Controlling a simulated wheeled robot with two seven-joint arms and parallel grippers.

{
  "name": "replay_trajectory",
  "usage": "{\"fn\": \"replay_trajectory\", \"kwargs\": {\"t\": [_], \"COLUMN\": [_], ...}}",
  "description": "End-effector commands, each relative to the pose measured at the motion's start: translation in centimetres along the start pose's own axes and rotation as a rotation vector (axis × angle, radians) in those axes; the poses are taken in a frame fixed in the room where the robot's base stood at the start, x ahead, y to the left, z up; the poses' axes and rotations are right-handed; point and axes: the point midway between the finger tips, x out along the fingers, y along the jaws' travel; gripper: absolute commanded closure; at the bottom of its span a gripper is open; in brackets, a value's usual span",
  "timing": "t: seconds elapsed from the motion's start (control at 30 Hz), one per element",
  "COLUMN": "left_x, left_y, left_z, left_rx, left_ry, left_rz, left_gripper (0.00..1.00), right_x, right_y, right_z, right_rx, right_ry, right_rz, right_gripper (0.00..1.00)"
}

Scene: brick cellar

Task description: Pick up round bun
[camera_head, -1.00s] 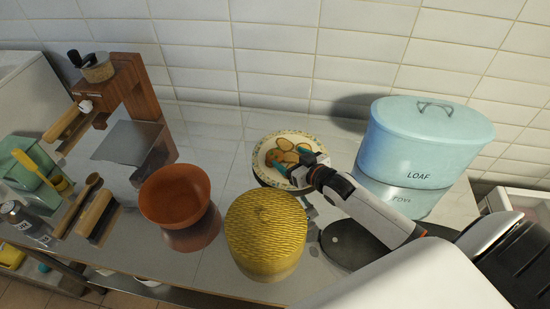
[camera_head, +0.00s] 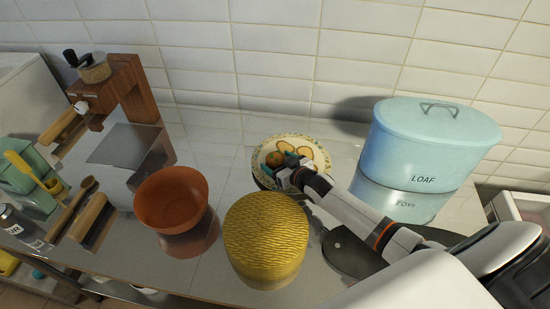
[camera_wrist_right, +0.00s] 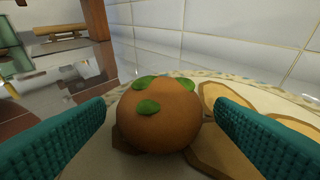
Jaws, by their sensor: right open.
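The round bun (camera_wrist_right: 160,118) is brown with green leaf-like bits on top. It sits on a patterned plate (camera_wrist_right: 246,85) beside flat yellowish slices (camera_wrist_right: 222,150). In the head view the bun (camera_head: 274,159) is at the left part of the plate (camera_head: 316,146). My right gripper (camera_head: 280,172) is at the bun. In the right wrist view its teal fingers (camera_wrist_right: 160,128) are open, one on each side of the bun, with gaps between them and it. My left gripper is not in view.
A yellow woven round container (camera_head: 265,240) stands in front of the plate. An orange bowl (camera_head: 171,199) is to the left. A blue LOAF tin (camera_head: 428,145) stands to the right, with a dark board (camera_head: 350,252) in front. The white tiled wall is behind.

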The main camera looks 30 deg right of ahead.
Motion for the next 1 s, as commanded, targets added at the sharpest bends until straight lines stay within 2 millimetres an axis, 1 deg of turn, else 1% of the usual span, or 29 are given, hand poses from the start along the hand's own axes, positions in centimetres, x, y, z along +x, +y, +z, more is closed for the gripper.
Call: {"fn": "replay_trajectory", "kwargs": {"t": [0.1, 0.3, 0.47, 0.5, 0.6, 0.87, 1.0], "left_x": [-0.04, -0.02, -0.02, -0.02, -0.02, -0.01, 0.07], "left_y": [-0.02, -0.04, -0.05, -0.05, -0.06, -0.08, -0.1], "left_z": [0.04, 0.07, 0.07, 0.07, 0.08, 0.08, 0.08], "left_rx": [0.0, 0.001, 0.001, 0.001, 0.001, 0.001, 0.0], "left_ry": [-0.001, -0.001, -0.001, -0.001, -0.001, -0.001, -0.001], "left_rz": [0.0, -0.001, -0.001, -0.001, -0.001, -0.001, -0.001], "left_gripper": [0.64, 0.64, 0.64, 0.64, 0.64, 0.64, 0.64], "right_x": [0.56, 0.56, 0.55, 0.55, 0.54, 0.53, 0.24], "right_y": [0.03, 0.02, 0.01, 0.01, 0.0, -0.01, -0.06], "right_z": [-0.02, -0.06, -0.05, -0.05, -0.05, 0.0, 0.91], "right_rx": [0.0, 0.0, 0.0, 0.0, 0.0, 0.0, -0.001], "right_ry": [0.001, 0.001, 0.001, 0.001, 0.001, 0.0, -0.002], "right_rz": [0.0, 0.0, 0.0, 0.0, 0.0, 0.0, 0.0], "right_gripper": [0.22, 0.22, 0.48, 0.55, 0.7, 0.7, 0.7]}}
